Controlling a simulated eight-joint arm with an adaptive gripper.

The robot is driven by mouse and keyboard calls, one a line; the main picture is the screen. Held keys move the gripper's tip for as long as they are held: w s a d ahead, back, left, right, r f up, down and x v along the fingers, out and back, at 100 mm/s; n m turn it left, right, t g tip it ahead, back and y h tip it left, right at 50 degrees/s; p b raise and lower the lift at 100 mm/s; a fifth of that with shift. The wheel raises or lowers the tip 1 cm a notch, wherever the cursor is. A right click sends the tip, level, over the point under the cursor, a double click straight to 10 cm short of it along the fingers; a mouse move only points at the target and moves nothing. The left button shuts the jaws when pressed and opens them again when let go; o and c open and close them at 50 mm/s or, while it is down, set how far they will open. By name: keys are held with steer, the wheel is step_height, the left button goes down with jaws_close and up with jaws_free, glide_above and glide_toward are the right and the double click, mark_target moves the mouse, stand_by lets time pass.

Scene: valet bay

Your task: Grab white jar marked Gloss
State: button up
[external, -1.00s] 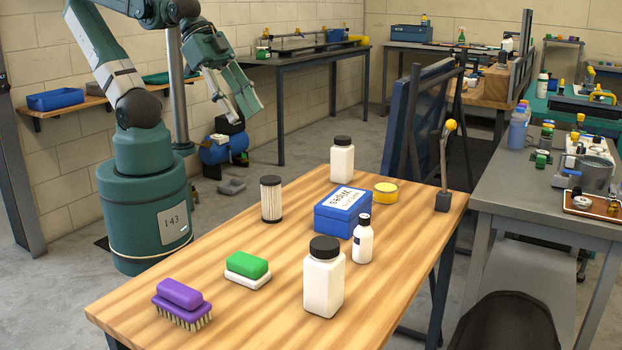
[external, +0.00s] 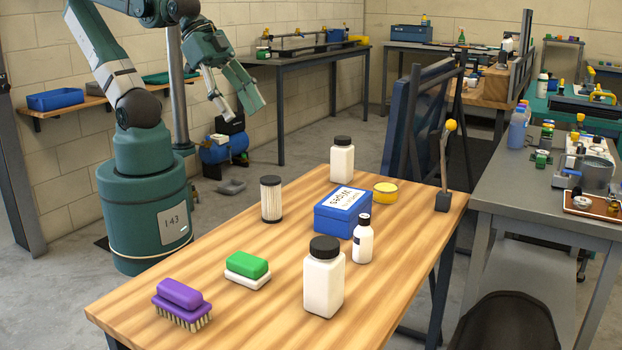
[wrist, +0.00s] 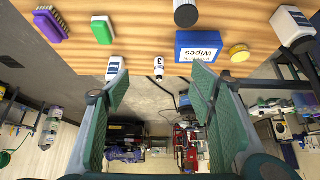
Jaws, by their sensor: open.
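Two white jars with black lids stand upright on the wooden table: a front jar (external: 323,287) near the right edge and a back jar (external: 342,162) at the far end. In the wrist view, a jar (wrist: 114,66) shows left of the middle and another jar (wrist: 293,27) at top right. Both have labels there, but I cannot read Gloss on either. My gripper (external: 243,112) is open and empty, in the air left of the table's far end. Its spread fingers also show in the wrist view (wrist: 160,85).
On the table are a blue Wipes box (external: 340,221), a small white bottle (external: 363,242), a pleated filter (external: 271,200), a yellow tin (external: 385,192), a green-and-white sponge (external: 247,267) and a purple brush (external: 182,302). A lever (external: 444,170) stands at the far right corner.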

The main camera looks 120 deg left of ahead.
steer(key=w+a+r+n+g+y+p, duration=0.1)
steer(key=w+a+r+n+g+p, duration=0.1)
steer(key=w+a+r+n, duration=0.5)
steer(key=n+g+h+p, duration=0.1)
steer(key=n+g+p, duration=0.45)
steer(key=n, duration=0.55)
glide_above(342, 137)
step_height(342, 137, down, 2)
steer(key=f, duration=0.1)
step_height(342, 137, down, 20)
steer(key=shift+d+f, duration=0.1)
steer(key=shift+f, duration=0.45)
steer(key=shift+f, duration=1.3)
steer(key=shift+w+f, duration=0.1)
steer(key=shift+f, duration=0.05)
